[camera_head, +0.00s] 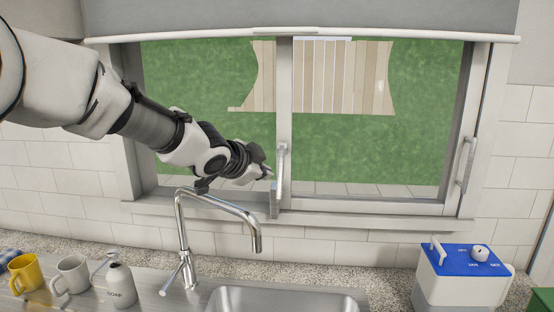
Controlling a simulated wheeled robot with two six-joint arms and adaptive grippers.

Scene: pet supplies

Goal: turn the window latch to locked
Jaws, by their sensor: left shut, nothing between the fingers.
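The window (284,75) is a sliding one with a pale frame and a central upright. A silver upright handle (281,165) is on the central upright. Just below and left of it is a small grey upright piece (274,200), which looks like the latch; its exact setting is hard to tell. My left gripper (267,172) reaches in from the upper left, shut and empty. Its tips are just left of the handle and above the grey piece; I cannot tell whether they touch either. My right gripper is out of view.
A chrome tap (219,203) rises below my left arm, over a steel sink (283,299). Mugs (73,274) and a soap bottle (120,284) stand at left. A blue-topped white container (462,284) stands at right. A second handle (467,163) is on the right frame. A blind (400,18) hangs above.

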